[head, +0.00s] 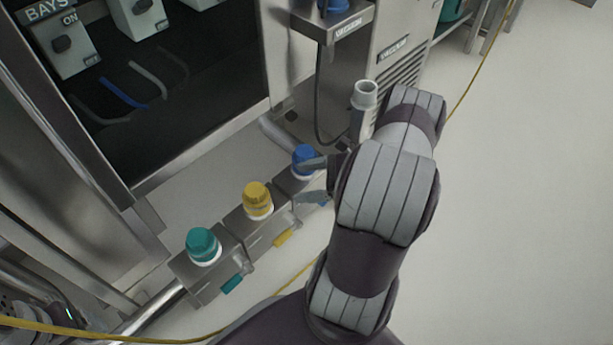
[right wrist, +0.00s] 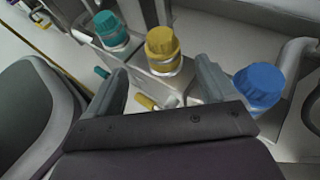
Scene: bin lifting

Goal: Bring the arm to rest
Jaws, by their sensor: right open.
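My right arm (head: 385,195) reaches from the bottom of the head view toward a row of three capped fittings. My right gripper (head: 314,181) is open beside the blue-capped fitting (head: 303,157), with one finger overlapping its cap in the picture. In the right wrist view, the jaws (right wrist: 162,84) are apart with nothing gripped. There the blue cap (right wrist: 260,86) is right of the right finger, and the yellow cap (right wrist: 162,48) shows beyond the gap. I cannot tell whether a finger touches anything. My left gripper is not in view.
Yellow (head: 258,199) and teal (head: 203,244) capped fittings stand left of the blue one. A dark open cabinet (head: 150,90) is behind them. A grey upright tube (head: 364,95) stands close to my right arm. Clear floor (head: 530,200) lies to the right.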

